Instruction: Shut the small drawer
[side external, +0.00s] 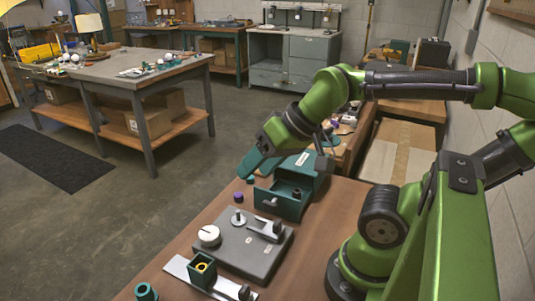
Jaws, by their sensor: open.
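The small teal drawer (291,208) is pulled out of its teal cabinet (318,180) on the wooden bench. A small light handle shows on its front, and a small dark part (297,193) lies inside it. My gripper (255,168) is above and to the left of the drawer, pointing down. It is open, with nothing visible between its fingers, and looks apart from the drawer. The wrist and fingers cover some of the cabinet's left side.
A teal square holder (202,270) and a teal ring (146,292) are nearer.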

